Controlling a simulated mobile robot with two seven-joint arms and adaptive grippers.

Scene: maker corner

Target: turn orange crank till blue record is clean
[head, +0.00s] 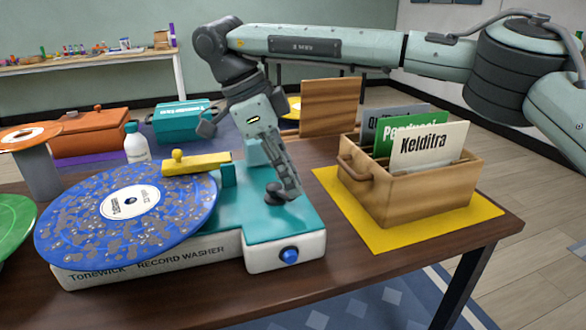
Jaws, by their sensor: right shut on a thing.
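The blue record (84,218) lies flat on the record washer (150,265) at the left of the head view. Grey-brown grime blotches cover much of its face around a white label. My right gripper (287,190) reaches down from above at the washer's teal right-hand deck. It is shut on the crank, of which I can make out only a dark round part (272,200) beside the fingers. No orange shows there, and the fingers hide the grip. A yellow bar (203,160) with a knob extends over the record's back edge. My left gripper is not in view.
A wooden crate (425,197) with upright cards stands on a yellow mat (355,222) right of the washer. A green disc (12,222) is at the left edge. A white bottle (137,148) and an orange-brown box (92,135) stand behind. The table's front right is clear.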

